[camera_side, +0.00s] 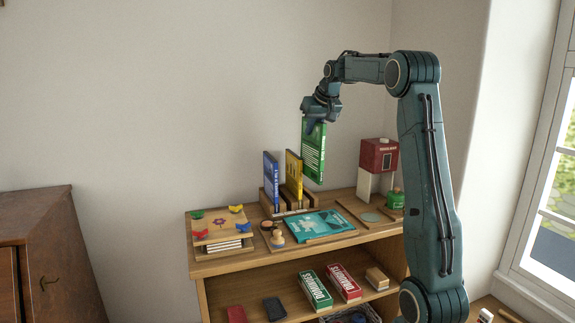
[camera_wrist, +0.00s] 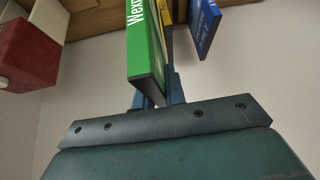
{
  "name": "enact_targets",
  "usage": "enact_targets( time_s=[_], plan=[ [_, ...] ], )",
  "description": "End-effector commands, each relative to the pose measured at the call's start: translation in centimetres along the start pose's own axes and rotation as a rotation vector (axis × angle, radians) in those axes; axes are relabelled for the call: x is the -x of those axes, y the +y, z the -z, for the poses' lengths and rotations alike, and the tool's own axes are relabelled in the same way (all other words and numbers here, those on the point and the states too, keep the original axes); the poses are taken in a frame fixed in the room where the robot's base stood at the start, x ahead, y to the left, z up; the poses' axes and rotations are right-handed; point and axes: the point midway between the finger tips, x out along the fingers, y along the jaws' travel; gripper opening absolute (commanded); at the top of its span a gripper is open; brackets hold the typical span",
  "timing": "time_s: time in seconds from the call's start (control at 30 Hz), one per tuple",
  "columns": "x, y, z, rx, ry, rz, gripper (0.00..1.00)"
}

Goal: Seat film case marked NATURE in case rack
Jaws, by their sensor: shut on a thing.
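My gripper (camera_side: 316,118) is shut on the top of a green film case (camera_side: 314,156) and holds it upright in the air. The wrist view also shows the green case (camera_wrist: 148,50) between my fingers (camera_wrist: 158,98); lettering starting "Wex" shows on it, and I cannot read NATURE. The wooden case rack (camera_side: 267,203) stands on the shelf top, below and left of the held case. A blue case (camera_side: 270,180) and a yellow case (camera_side: 293,174) stand upright in it. The green case is apart from the rack, up and to its right.
A teal flat case or board (camera_side: 318,224) lies in front of the rack. A red-and-white box (camera_side: 378,156) and a green canister (camera_side: 395,199) stand at right. A wooden press with coloured wing nuts (camera_side: 219,226) is at left. Domino boxes (camera_side: 316,289) lie on the lower shelf.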

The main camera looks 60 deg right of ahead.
Motion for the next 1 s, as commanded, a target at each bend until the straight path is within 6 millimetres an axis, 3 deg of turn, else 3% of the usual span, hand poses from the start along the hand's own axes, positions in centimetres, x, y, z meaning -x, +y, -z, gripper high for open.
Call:
enact_targets(
  time_s=[1.0],
  plan=[
    [0.4, -0.9, -9.9, 0.024, -0.001, -0.01, 0.0]
  ],
)
